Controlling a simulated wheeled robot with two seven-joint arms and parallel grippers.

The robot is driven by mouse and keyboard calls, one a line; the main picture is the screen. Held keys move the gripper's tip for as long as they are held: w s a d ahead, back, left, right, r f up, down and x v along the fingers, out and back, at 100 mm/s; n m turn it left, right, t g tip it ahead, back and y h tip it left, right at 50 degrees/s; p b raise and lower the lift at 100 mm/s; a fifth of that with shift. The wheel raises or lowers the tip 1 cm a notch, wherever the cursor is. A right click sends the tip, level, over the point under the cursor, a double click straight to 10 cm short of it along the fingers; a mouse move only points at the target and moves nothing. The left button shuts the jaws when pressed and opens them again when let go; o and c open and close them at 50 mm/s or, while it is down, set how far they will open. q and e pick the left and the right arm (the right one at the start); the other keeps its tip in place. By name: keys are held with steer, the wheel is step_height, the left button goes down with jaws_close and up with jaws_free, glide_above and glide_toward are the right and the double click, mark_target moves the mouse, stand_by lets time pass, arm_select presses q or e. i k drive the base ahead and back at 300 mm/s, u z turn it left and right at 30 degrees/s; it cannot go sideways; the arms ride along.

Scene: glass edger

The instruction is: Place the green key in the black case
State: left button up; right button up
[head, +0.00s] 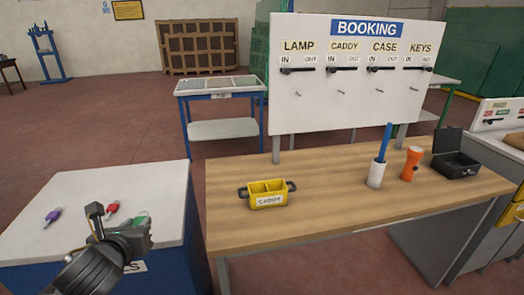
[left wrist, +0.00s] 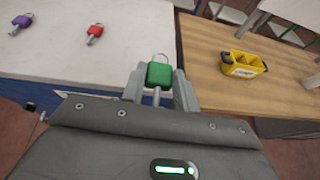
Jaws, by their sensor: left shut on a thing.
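The green key (left wrist: 159,74) has a square green head with a metal ring. It sits between the fingers of my left gripper (left wrist: 158,88), which is shut on it. In the head view the left gripper (head: 122,225) is over the front right part of the white table, and the green key (head: 140,219) shows only partly behind it. The black case (head: 456,160) stands at the right end of the wooden table with its lid up. It is far to the right of the left gripper. The right gripper is not in view.
A purple key (head: 52,216) and a red key (head: 113,208) lie on the white table (head: 110,180). On the wooden table (head: 330,205) stand a yellow caddy (head: 268,200), a white cup (head: 375,174) with a blue item, and an orange lamp (head: 411,163). A booking board (head: 345,100) rises behind.

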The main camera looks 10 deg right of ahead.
mark_target(444, 170)
steer(key=z, duration=0.85)
steer(key=k, duration=1.1)
steer(key=z, duration=1.75)
steer(key=i, duration=1.95)
steer(key=z, duration=0.35)
steer(key=i, duration=1.9)
steer(key=u, duration=0.5)
steer(key=i, duration=1.3)
steer(key=u, duration=1.95)
steer(key=i, duration=1.15)
steer(key=u, duration=0.9)
